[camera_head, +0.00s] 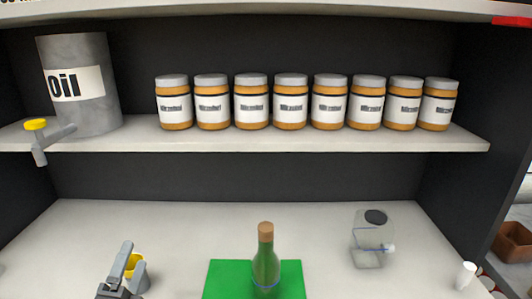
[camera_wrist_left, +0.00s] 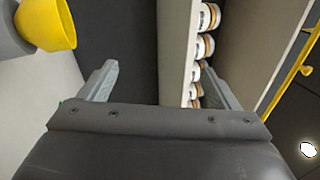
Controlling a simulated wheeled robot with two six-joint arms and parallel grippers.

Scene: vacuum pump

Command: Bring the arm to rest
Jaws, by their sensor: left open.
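My left gripper (camera_head: 124,268) is at the bottom left of the head view, over the lower counter. In the left wrist view its two fingers stand wide apart (camera_wrist_left: 157,82), with nothing between them. A grey cup with a yellow inside (camera_head: 139,274) is close beside the gripper, partly hidden by it. A grey and yellow object, apparently this cup, shows at the upper left of the left wrist view (camera_wrist_left: 48,24), outside the fingers. My right gripper is in neither view.
A green bottle (camera_head: 265,271) stands on a green mat (camera_head: 222,274). A clear container with a dark lid (camera_head: 373,240) stands to the right. An oil drum (camera_head: 90,112) with a yellow-handled tap and a row of several jars (camera_head: 290,101) occupy the upper shelf (camera_head: 300,142).

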